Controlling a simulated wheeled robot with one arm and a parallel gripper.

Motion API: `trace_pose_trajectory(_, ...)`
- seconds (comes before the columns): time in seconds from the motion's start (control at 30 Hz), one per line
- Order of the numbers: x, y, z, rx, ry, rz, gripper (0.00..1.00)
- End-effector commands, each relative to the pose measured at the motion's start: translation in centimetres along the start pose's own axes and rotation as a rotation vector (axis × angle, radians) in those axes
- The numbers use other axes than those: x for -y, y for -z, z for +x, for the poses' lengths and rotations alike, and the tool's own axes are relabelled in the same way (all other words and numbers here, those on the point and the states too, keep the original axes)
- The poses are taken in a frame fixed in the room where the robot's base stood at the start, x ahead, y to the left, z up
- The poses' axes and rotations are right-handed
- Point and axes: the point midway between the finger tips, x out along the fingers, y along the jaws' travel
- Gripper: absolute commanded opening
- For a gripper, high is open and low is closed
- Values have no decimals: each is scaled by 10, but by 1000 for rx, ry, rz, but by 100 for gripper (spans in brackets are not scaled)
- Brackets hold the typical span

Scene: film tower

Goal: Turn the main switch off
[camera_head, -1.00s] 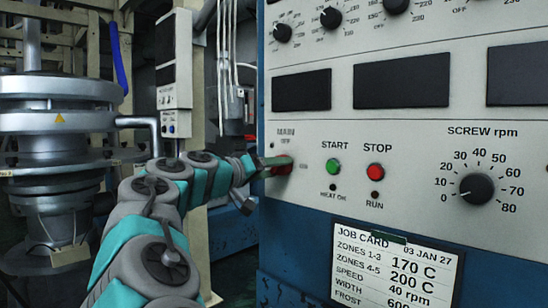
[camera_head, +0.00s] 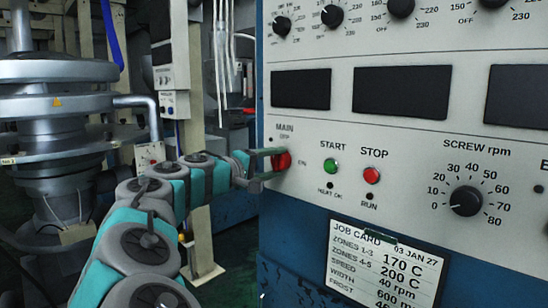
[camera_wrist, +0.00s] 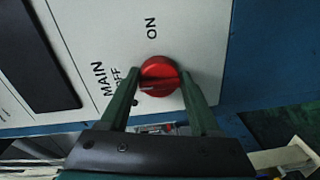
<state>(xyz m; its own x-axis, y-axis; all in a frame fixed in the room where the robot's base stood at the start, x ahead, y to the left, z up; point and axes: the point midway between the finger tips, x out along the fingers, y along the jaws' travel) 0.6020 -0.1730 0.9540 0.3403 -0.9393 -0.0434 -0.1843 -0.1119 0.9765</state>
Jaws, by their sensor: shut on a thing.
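The main switch is a round red knob (camera_head: 283,160) on the white control panel, below the word MAIN, with OFF above it and ON to its right. My gripper (camera_head: 279,162) reaches it from the left, with one finger above the knob and one below. In the wrist view the red knob (camera_wrist: 160,80) sits between the two green fingers of my gripper (camera_wrist: 160,76), which is shut on it. Its raised grip bar runs roughly across the picture, with a pale mark at the end on the OFF side. The fingers hide part of the knob's sides.
A green START button (camera_head: 330,166) and a red STOP button (camera_head: 372,176) are close on the right. A screw rpm dial (camera_head: 466,201) is farther right. A job card (camera_head: 388,262) hangs below. A metal machine (camera_head: 60,110) stands at the left.

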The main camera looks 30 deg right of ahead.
Motion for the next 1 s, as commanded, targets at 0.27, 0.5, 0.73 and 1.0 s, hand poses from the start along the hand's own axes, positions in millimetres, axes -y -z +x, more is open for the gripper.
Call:
trace_pose_trajectory(0.27,-3,2,-1,-4,-5,-33,8)
trace_pose_trajectory(0.5,-3,2,-1,-4,-5,-33,8)
trace_pose_trajectory(0.73,-3,1,-1,-3,-4,-32,80)
trace_pose_trajectory(1.0,-1,1,0,-2,-2,-32,91)
